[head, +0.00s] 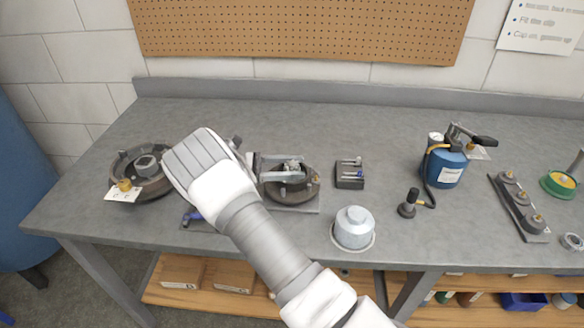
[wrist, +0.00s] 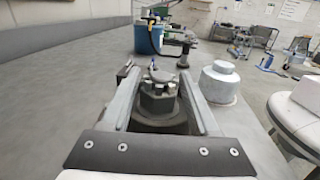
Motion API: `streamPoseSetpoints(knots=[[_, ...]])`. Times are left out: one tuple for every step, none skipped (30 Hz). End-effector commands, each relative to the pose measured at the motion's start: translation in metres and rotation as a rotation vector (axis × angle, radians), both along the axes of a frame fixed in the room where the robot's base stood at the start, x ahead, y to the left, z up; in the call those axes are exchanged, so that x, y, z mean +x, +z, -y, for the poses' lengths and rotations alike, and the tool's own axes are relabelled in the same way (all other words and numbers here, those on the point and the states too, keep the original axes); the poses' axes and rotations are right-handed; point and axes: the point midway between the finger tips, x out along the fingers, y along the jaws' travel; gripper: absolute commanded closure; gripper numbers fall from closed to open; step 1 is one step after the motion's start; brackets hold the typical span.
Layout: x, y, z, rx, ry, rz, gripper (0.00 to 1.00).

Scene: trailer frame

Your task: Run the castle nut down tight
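The grey castle nut (head: 292,167) sits at the centre of a dark round hub (head: 291,189) on a plate on the bench. In the wrist view the nut (wrist: 158,98) shows its notched top, with the spindle end rising through it. My gripper (head: 297,166) reaches in level from the left, its two long fingers on either side of the nut. In the wrist view the gripper (wrist: 157,72) looks open, with narrow gaps between nut and fingers; contact cannot be told for certain.
A dark block with small pins (head: 350,174) and a grey metal cap (head: 353,228) stand to the right. Further right are a blue canister (head: 446,166) and a bar with fittings (head: 518,207). Another hub (head: 143,172) lies left. The bench's back strip is clear.

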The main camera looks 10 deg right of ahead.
Motion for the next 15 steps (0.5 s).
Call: streamPoseSetpoints(knots=[[0.0, 0.0, 0.0, 0.001, 0.0, 0.0, 0.28], [0.0, 0.0, 0.0, 0.001, 0.0, 0.0, 0.22], [0.0, -0.001, 0.0, 0.001, 0.001, -0.001, 0.19], [0.0, -0.001, 0.0, 0.001, 0.001, -0.001, 0.19], [0.0, -0.001, 0.0, 0.001, 0.001, -0.001, 0.19], [0.0, -0.001, 0.0, 0.002, 0.001, -0.001, 0.19], [0.0, -0.001, -0.001, 0.002, 0.001, -0.001, 0.19], [0.0, -0.001, -0.001, 0.002, 0.001, -0.001, 0.19], [0.0, -0.001, -0.001, 0.002, 0.002, -0.001, 0.19], [0.0, -0.001, -0.001, 0.002, 0.002, -0.001, 0.19], [0.0, -0.001, -0.001, 0.002, 0.002, -0.001, 0.19], [0.0, -0.002, -0.003, 0.002, 0.002, -0.001, 0.19], [0.001, -0.002, -0.004, 0.002, 0.003, -0.001, 0.19], [0.001, -0.002, -0.006, 0.002, 0.004, -0.002, 0.19], [0.002, -0.002, -0.011, 0.002, 0.004, -0.002, 0.19]])
